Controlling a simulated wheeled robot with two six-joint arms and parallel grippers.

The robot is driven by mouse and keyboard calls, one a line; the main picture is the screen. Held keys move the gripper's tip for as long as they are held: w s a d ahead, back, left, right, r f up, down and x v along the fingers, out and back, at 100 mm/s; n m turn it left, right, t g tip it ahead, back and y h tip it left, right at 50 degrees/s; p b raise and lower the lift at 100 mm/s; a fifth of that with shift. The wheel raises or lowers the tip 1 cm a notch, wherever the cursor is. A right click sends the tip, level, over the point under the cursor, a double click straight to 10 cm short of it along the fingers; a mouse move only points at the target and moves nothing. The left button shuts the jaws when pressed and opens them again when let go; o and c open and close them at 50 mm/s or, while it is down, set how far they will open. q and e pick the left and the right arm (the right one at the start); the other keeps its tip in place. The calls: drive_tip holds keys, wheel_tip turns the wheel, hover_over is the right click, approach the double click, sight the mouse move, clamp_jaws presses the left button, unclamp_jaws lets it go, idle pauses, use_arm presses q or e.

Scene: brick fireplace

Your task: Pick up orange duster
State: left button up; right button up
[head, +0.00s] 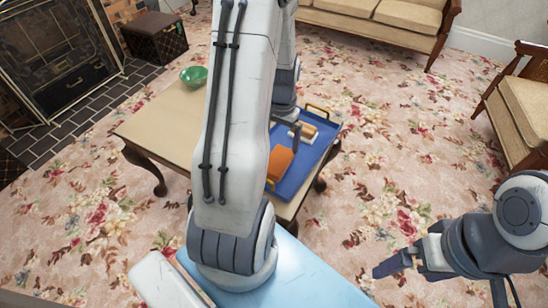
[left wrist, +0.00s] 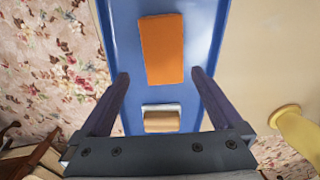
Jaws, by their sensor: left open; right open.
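The orange duster (head: 280,162) lies in a blue tray (head: 293,186) on the low table. In the left wrist view the duster (left wrist: 162,48) is a flat orange block, just beyond the open fingertips of my left gripper (left wrist: 160,73) and roughly centred between them. No contact shows. In the head view my left gripper (head: 296,130) is mostly hidden behind my own arm, with a dark finger showing over the tray. My right gripper (head: 390,265) is open and empty at the lower right, away from the tray.
A tan and white item (head: 303,132) lies in the tray beside the duster. The tray has a yellow handle (head: 318,109). A green bowl (head: 194,76) stands on the wooden table (head: 150,128). A sofa (head: 385,20), an armchair (head: 515,110) and a fireplace (head: 55,55) surround open carpet.

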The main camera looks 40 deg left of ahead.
sight(278, 159)
use_arm(q)
wheel_tip(278, 159, down, 4)
drive_tip(key=shift+s+a+r+b, duration=0.1)
drive_tip(key=shift+a+b, duration=0.05)
drive_tip(key=shift+b, duration=0.4)
drive_tip(key=f, duration=0.1)
drive_tip(key=f+b, duration=0.1)
drive_tip(key=f, duration=0.1)
drive_tip(key=f+b, duration=0.1)
drive_tip(key=f, duration=0.1)
drive_tip(key=shift+s, duration=0.25)
drive_tip(key=c, duration=1.3)
drive_tip(key=shift+o, duration=0.2)
wheel_tip(278, 159, up, 9)
drive_tip(key=p, duration=0.3)
drive_tip(key=shift+r+p, duration=0.3)
drive_tip(key=shift+r, duration=0.25)
